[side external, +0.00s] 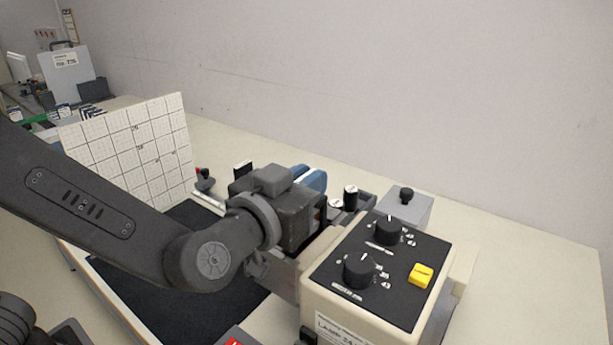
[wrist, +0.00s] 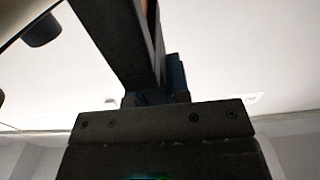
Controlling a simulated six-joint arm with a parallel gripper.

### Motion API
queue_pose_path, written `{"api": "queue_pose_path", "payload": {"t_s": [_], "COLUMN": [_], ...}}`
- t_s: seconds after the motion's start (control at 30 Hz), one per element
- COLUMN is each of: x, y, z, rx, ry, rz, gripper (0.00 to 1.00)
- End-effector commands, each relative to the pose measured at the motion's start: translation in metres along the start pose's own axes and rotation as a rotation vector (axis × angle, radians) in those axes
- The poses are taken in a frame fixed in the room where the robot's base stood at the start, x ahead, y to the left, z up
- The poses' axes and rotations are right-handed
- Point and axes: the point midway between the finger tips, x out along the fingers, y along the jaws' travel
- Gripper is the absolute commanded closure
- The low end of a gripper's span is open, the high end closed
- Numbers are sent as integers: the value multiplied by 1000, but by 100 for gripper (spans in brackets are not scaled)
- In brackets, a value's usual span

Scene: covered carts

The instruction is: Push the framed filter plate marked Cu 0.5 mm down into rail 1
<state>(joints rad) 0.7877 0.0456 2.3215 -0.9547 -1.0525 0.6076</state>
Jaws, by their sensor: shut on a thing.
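My gripper (side external: 312,180) is at the far side of the cream lamp housing in the side view, partly hidden behind my wrist. In the wrist view my gripper (wrist: 160,92) is shut on a dark framed plate (wrist: 118,38), with a sliver of orange at its top edge. I take this to be the filter plate; its Cu 0.5 mm marking does not show. In the side view the plate is hidden behind my wrist and gripper. Rail 1 cannot be made out in either view, so I cannot tell how the plate sits against it.
The cream lamp housing (side external: 318,285) with black knobs and a yellow button (side external: 421,275) stands close to my wrist. Black-capped posts (side external: 350,198) and a grey box (side external: 408,207) are behind it. A gridded white board (side external: 130,150) stands at left. The cart top is clear at right.

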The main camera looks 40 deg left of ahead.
Motion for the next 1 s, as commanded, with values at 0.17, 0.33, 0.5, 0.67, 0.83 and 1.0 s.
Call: {"api": "queue_pose_path", "payload": {"t_s": [0.17,0.33,0.5,0.67,0.83,1.0], "x": [0,0,0,0,0,0], "y": [0,0,0,0,0,0], "z": [4,8,12,16,21,24], "rx": [0,0,1,0,1,1], "ry": [0,0,1,0,0,0], "rz": [-1,-1,-1,0,-1,-1], "gripper": [100,100,100,100,100,100]}}
